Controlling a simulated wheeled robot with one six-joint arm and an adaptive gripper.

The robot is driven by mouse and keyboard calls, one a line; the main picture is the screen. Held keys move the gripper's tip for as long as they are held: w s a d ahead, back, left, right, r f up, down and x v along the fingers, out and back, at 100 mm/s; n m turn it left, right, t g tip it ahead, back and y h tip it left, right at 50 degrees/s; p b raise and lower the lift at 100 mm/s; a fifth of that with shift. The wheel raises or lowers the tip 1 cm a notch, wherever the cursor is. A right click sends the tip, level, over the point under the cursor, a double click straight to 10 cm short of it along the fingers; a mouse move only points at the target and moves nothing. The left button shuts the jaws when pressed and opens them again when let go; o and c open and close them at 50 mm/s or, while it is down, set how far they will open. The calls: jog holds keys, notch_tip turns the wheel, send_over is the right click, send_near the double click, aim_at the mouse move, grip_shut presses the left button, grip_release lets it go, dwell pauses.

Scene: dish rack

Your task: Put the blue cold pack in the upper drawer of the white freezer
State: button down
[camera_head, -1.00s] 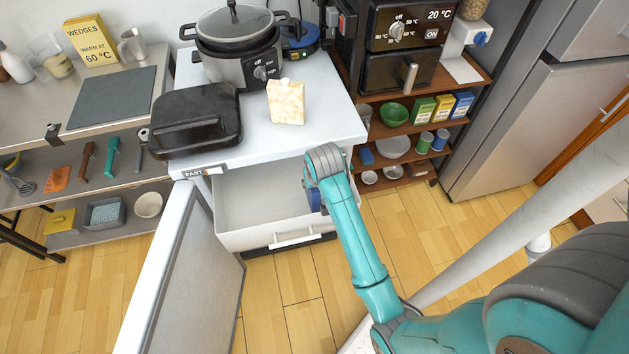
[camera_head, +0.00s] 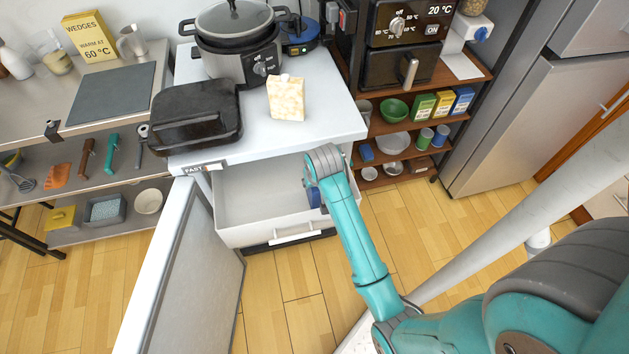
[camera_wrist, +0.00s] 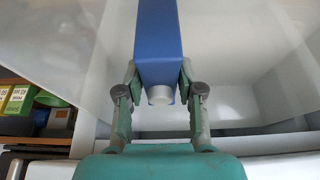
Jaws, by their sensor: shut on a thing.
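The white freezer (camera_head: 335,115) stands with its door (camera_head: 178,275) swung open at the left. Its upper drawer (camera_head: 255,232) is pulled out, and its visible inside looks empty. My gripper (camera_wrist: 158,75) is shut on the blue cold pack (camera_wrist: 158,35), with one finger on each side of it. In the head view only a small blue part of the pack (camera_head: 314,197) shows beside my wrist, over the right part of the drawer. My fingers are hidden there by the arm. In the wrist view the white drawer interior (camera_wrist: 235,103) lies behind the pack; contact cannot be told.
On the freezer top stand a black grill (camera_head: 197,117), a cream carton (camera_head: 286,98) and a grey cooker (camera_head: 240,55). A brown shelf (camera_head: 415,120) with boxes and bowls stands close to the right of the drawer. The floor before the drawer is clear.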

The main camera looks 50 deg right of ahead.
jog(key=shift+f, duration=0.2)
dwell(0.3)
jog(key=c, duration=0.7)
grip_release()
jog(key=shift+o, duration=0.2)
jog(key=v, duration=1.2)
grip_shut()
dwell(0.5)
